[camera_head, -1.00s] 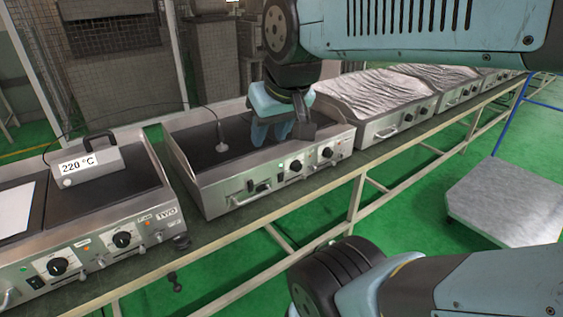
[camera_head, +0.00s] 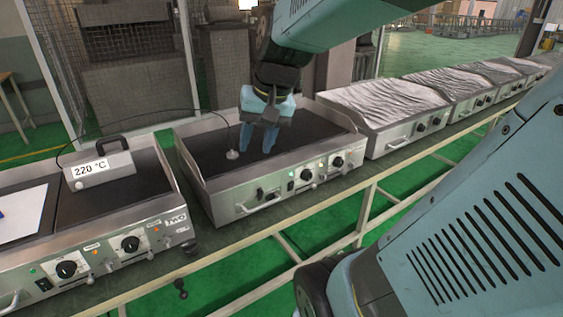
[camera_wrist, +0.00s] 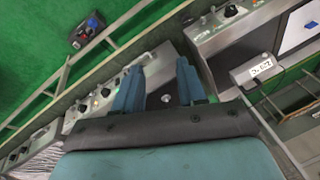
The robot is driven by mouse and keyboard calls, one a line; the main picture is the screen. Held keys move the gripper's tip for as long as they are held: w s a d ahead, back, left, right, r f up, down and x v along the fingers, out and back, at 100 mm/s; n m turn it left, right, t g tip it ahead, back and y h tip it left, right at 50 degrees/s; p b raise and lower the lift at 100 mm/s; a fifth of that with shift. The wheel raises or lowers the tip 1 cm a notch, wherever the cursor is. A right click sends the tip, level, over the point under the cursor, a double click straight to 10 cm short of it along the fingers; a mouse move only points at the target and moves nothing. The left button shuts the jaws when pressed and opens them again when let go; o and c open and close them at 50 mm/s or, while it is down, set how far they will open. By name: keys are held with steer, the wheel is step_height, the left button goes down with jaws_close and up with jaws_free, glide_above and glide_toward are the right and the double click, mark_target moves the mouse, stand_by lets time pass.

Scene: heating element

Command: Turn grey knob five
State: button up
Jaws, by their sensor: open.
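The middle griddle (camera_head: 215,188) has a dark plate and a steel front panel. Its panel carries two dark dials with pale surrounds, a left knob (camera_head: 306,174) and a right knob (camera_head: 338,161). I cannot tell which knob is number five. My gripper (camera_head: 257,147) is open and empty, fingers pointing down over the dark plate, behind the front panel and apart from the knobs. In the wrist view my gripper (camera_wrist: 160,66) shows two spread blue fingers over the griddle, whose panel lies to their left.
The left griddle (camera_head: 118,213) bears a thermometer box (camera_head: 95,171) reading 220 °C. A cable runs from it to a probe (camera_head: 232,154) on the middle plate, close to my fingers. Covered griddles (camera_head: 370,102) stand to the right. Green floor lies in front.

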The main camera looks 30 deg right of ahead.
steer(key=w+d+f+m+t+y, duration=0.1)
steer(key=w+d+f+m+y, duration=0.4)
steer(key=w, duration=0.4)
steer(key=w+d+f+m+y, duration=0.3)
steer(key=w+d+f+m, duration=0.4)
steer(key=w, duration=0.3)
steer(key=w+d+f+m+t+y, duration=0.1)
steer(key=w+d+f+m+t, duration=0.15)
steer(key=d+f, duration=0.4)
steer(key=w+d+f+m+t, duration=0.2)
steer(key=d+f+m+t, duration=0.25)
steer(key=d, duration=0.35)
steer(key=m+t+h, duration=0.7)
steer(key=m+h, duration=0.2)
steer(key=m, duration=0.4)
glide_toward(324, 178)
steer(key=w, duration=0.8)
steer(key=shift+w+a, duration=0.15)
steer(key=shift+w, duration=0.2)
steer(key=shift+h, duration=0.4)
steer(key=shift+c, duration=0.2)
